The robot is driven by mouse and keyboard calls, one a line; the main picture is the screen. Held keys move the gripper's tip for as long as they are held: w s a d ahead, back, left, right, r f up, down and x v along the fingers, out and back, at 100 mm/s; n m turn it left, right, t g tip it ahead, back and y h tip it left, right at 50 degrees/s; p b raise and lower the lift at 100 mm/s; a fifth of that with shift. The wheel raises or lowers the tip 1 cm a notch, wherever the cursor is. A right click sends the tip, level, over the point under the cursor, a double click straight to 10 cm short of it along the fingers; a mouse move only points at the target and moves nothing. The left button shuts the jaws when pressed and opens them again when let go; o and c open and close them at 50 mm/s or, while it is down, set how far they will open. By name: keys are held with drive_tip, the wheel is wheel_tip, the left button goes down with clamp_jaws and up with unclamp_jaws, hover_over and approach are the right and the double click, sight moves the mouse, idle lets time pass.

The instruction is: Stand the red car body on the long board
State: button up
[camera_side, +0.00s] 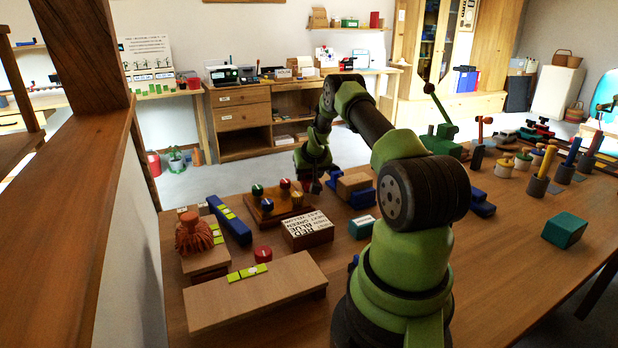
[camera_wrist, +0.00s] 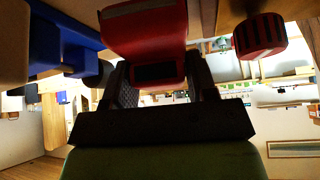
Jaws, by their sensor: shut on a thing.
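The red car body (camera_wrist: 145,30) fills the upper middle of the wrist view, between the two dark fingers of my gripper (camera_wrist: 162,85), which is shut on it. In the side view my gripper (camera_side: 312,182) is low over the table, beyond the block with lettering, and only a small bit of red shows there. A long light-wood board (camera_side: 262,297) lies at the front left of the table, raised on supports, with several yellow-green tiles on it. My gripper and the car body are apart from this board, farther back.
A wooden tray with coloured pegs (camera_side: 266,212) stands left of my gripper. Blue blocks with a wood block (camera_side: 352,186) stand right of it.

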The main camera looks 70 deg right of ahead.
drive_tip(key=shift+f, duration=0.65)
drive_tip(key=shift+f, duration=0.2)
drive_tip(key=o, duration=0.9)
drive_tip(key=shift+o, duration=0.2)
